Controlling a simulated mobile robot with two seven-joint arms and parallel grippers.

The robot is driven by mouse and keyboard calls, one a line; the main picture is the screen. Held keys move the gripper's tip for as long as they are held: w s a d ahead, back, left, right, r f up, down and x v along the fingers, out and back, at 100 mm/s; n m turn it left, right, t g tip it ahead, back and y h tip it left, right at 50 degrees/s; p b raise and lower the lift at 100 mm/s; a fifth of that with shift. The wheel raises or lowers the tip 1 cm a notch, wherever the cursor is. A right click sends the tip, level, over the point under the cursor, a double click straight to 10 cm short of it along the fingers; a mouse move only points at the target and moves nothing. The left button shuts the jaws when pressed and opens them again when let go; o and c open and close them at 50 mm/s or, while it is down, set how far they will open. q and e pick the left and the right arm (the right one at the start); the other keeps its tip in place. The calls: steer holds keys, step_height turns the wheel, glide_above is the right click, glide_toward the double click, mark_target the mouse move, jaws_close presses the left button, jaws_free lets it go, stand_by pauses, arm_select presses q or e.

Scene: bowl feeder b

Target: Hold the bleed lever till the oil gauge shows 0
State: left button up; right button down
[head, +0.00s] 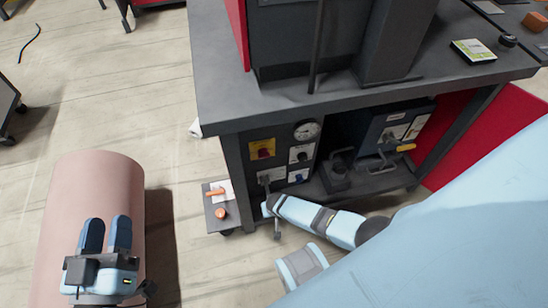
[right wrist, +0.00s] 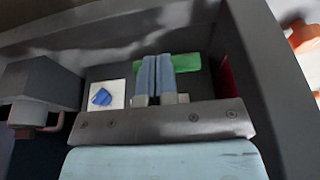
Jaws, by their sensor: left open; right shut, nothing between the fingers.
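The round white gauge (head: 306,130) sits at the top right of the panel under the bench; its reading is too small to tell. Below it is a blue knob (head: 298,177) on a white plate, also in the right wrist view (right wrist: 102,96). A small grey lever-like piece (head: 265,183) stands left of the knob; I cannot tell whether it is the bleed lever. My right gripper (head: 268,207) is low before the panel. In the right wrist view its fingers (right wrist: 157,75) are shut and empty before a green bar (right wrist: 190,62). My left gripper (head: 106,233) is open, far left of the bench.
A yellow-plated red switch (head: 262,149) is left of the gauge. A low cart (head: 213,222) with orange-handled items stands left of the panel. A dark unit with a yellow handle (head: 395,130) is on the right under the bench (head: 240,105).

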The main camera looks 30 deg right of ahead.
arm_select(q)
steer(key=shift+s+d+r+t+h, duration=0.15)
steer(key=shift+r+t+h, duration=0.25)
steer(key=shift+r, duration=0.25)
arm_select(e)
steer(key=shift+s+f, duration=0.1)
steer(key=shift+f, duration=0.55)
arm_select(q)
steer(key=s+a+f+g+y+p, duration=0.2)
steer(key=a+f+g+y+p, duration=0.3)
steer(key=f+p, duration=0.5)
steer(key=shift+a+f+g, duration=0.25)
steer(key=shift+f+g, duration=0.45)
arm_select(e)
step_height(320, 180, up, 20)
steer(key=shift+r, duration=0.15)
arm_select(q)
steer(key=shift+s, duration=0.1)
arm_select(e)
steer(key=shift+d, duration=0.15)
